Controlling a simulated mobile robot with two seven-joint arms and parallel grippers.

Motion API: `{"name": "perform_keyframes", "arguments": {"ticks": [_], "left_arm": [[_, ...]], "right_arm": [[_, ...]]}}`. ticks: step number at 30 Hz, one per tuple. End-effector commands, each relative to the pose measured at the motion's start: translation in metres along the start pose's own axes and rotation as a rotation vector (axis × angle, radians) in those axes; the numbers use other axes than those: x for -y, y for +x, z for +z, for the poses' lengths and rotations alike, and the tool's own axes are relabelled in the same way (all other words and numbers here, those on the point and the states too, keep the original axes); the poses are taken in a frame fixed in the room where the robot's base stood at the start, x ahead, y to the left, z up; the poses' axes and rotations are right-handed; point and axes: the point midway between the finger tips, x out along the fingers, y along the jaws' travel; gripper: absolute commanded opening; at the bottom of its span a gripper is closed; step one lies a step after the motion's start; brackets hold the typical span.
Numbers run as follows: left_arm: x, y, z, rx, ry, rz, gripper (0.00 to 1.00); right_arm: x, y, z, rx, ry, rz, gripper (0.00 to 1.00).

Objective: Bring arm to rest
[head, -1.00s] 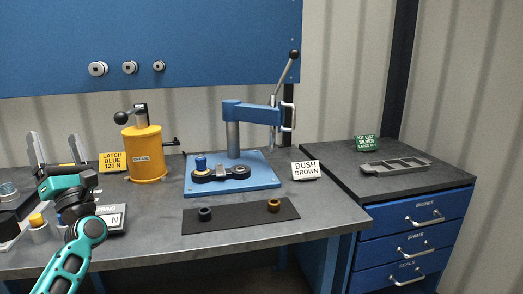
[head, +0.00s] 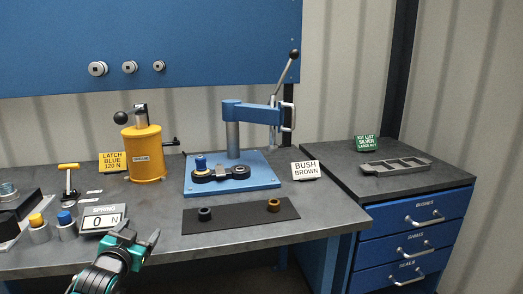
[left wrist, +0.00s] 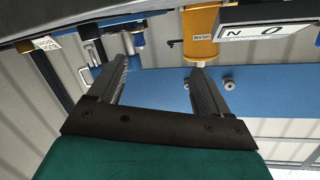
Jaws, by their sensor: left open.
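My left arm comes in from the bottom left of the head view. Its teal and black gripper (head: 139,233) is at the front edge of the workbench (head: 160,215), just in front of the force display (head: 103,219). The gripper is open, with two grey fingers apart and nothing between them. In the left wrist view both fingers of the gripper (left wrist: 160,68) also stand apart and empty. My right gripper is in neither view.
A black mat (head: 240,217) with two bushings lies to the right. Behind it stand a blue press (head: 233,180) and a yellow cylinder (head: 146,155). Blue- and yellow-topped cups sit left. Cabinet drawers (head: 413,235) stand far right.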

Motion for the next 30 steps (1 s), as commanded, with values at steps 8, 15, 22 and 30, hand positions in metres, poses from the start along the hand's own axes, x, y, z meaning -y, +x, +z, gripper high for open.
{"name": "perform_keyframes", "arguments": {"ticks": [8,15,22,30], "left_arm": [[-0.085,-0.084,0.095,0.138,-0.052,0.131,0.78],[-0.153,-0.196,0.161,0.287,-0.135,0.24,0.78],[-0.184,-0.277,0.186,0.39,-0.201,0.29,0.78],[-0.191,-0.297,0.19,0.417,-0.219,0.301,0.78]], "right_arm": [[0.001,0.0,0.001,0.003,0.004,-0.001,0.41],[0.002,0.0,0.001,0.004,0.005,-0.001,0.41],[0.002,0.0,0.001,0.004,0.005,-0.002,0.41],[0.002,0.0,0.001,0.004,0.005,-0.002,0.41]]}}
